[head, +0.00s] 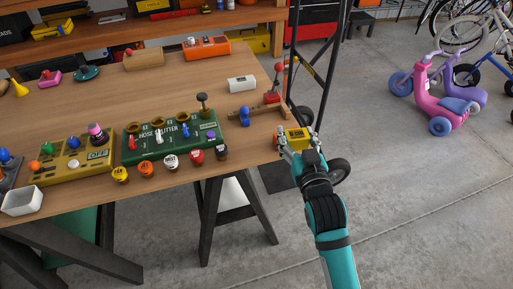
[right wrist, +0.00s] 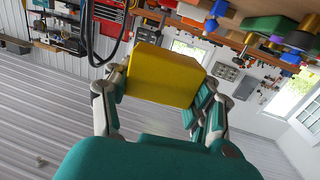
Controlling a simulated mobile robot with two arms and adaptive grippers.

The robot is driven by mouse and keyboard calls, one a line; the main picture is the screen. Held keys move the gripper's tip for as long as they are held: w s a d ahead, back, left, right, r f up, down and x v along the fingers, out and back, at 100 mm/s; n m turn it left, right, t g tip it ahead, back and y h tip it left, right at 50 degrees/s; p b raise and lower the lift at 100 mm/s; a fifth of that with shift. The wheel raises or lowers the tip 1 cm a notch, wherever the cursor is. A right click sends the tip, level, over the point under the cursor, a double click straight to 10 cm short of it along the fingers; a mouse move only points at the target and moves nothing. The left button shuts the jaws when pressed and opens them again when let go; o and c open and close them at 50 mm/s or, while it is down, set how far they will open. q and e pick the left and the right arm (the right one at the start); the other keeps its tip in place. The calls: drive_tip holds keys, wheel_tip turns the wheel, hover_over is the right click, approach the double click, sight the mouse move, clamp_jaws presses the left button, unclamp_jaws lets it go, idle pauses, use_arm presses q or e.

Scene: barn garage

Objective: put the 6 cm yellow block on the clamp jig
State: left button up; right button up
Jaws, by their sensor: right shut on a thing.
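The yellow block (head: 296,134) is held between the fingers of my right gripper (head: 294,140), just off the right edge of the workbench. In the right wrist view the yellow block (right wrist: 163,75) fills the space between the two fingers of the gripper (right wrist: 160,88), one on each side. What appears to be the clamp jig (head: 262,110), a wooden base with a red-knobbed upright lever and a blue knob, sits near the table's right edge. The block is apart from it, in front of it and to the right. My left gripper is not in view.
The wooden workbench (head: 150,95) carries a green valve board (head: 172,143), a yellow button panel (head: 78,160), a small white box (head: 241,84) and several colored knobs. A black metal post (head: 294,62) stands behind the right edge. Open concrete floor (head: 410,190) lies right.

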drive_tip(key=w+a+n+y+b, duration=0.1)
drive_tip(key=w+a+y, duration=0.1)
drive_tip(key=w+a, duration=0.5)
drive_tip(key=a, duration=0.2)
drive_tip(key=shift+a+r+n+g+y, duration=0.15)
drive_tip(key=shift+a+n+g+y, duration=0.15)
drive_tip(key=shift+a+n, duration=0.1)
drive_tip(key=shift+w, duration=0.1)
hover_over(256, 149)
wheel_tip(256, 149, down, 5)
drive_tip(key=shift+b, duration=0.35)
wheel_tip(256, 149, down, 5)
drive_tip(key=shift+r, duration=0.2)
drive_tip(key=shift+f, duration=0.2)
drive_tip(key=o, duration=1.1)
